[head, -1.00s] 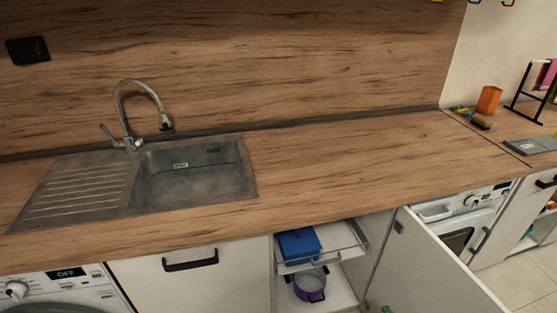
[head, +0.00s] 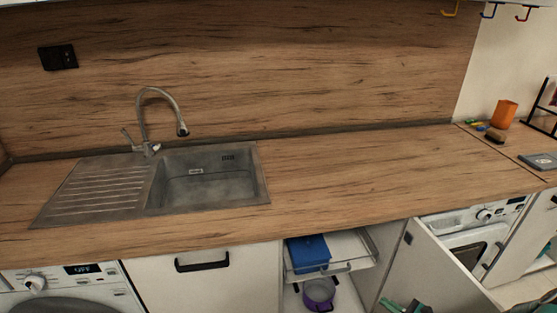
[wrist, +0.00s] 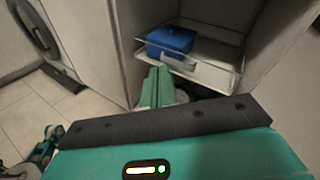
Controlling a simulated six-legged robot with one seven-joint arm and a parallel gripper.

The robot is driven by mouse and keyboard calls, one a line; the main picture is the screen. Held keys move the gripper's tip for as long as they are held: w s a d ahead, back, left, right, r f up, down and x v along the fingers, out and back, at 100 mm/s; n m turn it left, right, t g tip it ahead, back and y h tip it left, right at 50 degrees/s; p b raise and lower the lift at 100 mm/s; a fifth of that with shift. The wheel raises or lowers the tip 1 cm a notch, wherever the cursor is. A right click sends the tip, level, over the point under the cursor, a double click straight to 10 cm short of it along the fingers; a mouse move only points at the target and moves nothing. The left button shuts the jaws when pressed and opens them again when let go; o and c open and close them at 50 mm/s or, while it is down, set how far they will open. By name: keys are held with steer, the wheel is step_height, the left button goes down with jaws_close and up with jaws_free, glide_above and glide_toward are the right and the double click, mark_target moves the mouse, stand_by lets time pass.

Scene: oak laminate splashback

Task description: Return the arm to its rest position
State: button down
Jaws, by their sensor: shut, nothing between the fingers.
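My gripper (wrist: 155,88) shows in the wrist view as two green fingers pressed together, with nothing between them. It points toward the open cabinet, and its fingertips appear just in front of the pull-out tray (wrist: 215,78). A blue box (wrist: 172,40) sits in that tray, apart from the fingers. In the head view, green and dark parts of my arm show at the bottom edge, in front of the open cabinet. The fingers cannot be clearly made out there.
The blue box (head: 308,253) lies in the pulled-out tray (head: 352,245), above a purple pot (head: 318,293). An open cabinet door (head: 428,268) stands to the right. The worktop (head: 340,180) is clear between the sink (head: 208,180) and the orange cup (head: 504,114).

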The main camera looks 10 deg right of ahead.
steer(key=a+r+n+g+h, duration=0.1)
steer(key=a+r+n+g, duration=0.5)
steer(key=a+r+n, duration=0.45)
steer(key=a+r+n+g, duration=0.5)
steer(key=a+r+g, duration=0.15)
steer(key=r, duration=0.65)
steer(key=s+a+r+n+t+h, duration=0.2)
steer(key=s+a+r+n+h, duration=0.1)
steer(key=s+a+r+n, duration=0.2)
steer(key=s+a+r+n+t+h, duration=0.2)
steer(key=s+a+r+n+h, duration=0.2)
steer(key=s+r, duration=0.4)
step_height(320, 180, up, 5)
steer(key=shift+s+a+r+n+h, duration=0.1)
steer(key=shift+s+a+n+h, duration=0.3)
steer(key=shift+n, duration=0.45)
steer(key=shift+a, duration=0.2)
